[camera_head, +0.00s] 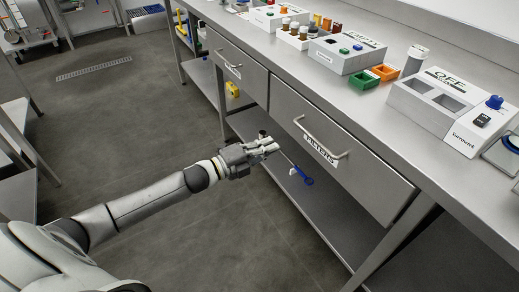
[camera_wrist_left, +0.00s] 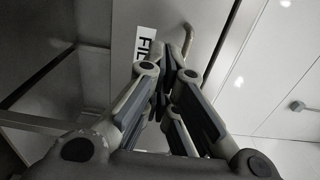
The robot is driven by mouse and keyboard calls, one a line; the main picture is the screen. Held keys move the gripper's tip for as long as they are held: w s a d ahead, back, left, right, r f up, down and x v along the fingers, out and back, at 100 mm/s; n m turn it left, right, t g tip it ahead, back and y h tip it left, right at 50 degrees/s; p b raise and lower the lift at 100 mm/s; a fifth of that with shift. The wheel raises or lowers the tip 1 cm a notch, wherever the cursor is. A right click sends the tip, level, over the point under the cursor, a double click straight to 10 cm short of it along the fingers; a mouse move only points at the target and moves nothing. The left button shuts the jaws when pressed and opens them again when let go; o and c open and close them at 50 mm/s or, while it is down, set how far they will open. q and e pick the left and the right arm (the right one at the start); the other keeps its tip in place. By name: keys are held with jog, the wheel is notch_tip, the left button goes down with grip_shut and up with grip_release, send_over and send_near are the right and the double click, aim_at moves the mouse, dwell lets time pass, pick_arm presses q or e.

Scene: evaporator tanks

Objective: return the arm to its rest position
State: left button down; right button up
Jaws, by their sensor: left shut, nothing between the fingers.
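My left arm (camera_head: 150,203) reaches in from the lower left of the head view, stretched out toward the steel bench. My left gripper (camera_head: 272,147) is shut and empty, in front of the bench and close to the drawer labelled "FILTERS" (camera_head: 345,160). In the left wrist view my left gripper's fingers (camera_wrist_left: 166,75) are together, with the drawer's label (camera_wrist_left: 147,45) and handle (camera_wrist_left: 187,38) behind them. I cannot tell whether the fingertips touch the drawer front. My right gripper is not in view.
A blue-handled tool (camera_head: 306,180) shows by the lower shelf (camera_head: 325,225). The floor (camera_head: 120,120) left of the bench is open.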

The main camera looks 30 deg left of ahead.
pick_arm(q)
jog(key=s+f+n+g+y, duration=0.45)
jog(key=s+f+n, duration=0.5)
jog(key=f, duration=0.55)
jog(key=s+f+n+g+y, duration=0.4)
jog(key=s+f+n, duration=0.5)
jog(key=f, duration=0.6)
jog(key=s+d+f+n+g+p, duration=0.1)
jog(key=s+d+f+n+g, duration=0.15)
jog(key=s, duration=0.55)
jog(key=s+d+f+n+g, duration=0.15)
jog(key=s+f, duration=0.25)
jog(key=s, duration=0.4)
jog(key=s+a+f+g+y+p, duration=0.1)
jog(key=s+a+p, duration=0.1)
jog(key=s+p, duration=1.3)
jog(key=shift+s+a+f+g, duration=0.15)
jog(key=shift+s+a+g, duration=0.25)
jog(key=shift+s, duration=0.2)
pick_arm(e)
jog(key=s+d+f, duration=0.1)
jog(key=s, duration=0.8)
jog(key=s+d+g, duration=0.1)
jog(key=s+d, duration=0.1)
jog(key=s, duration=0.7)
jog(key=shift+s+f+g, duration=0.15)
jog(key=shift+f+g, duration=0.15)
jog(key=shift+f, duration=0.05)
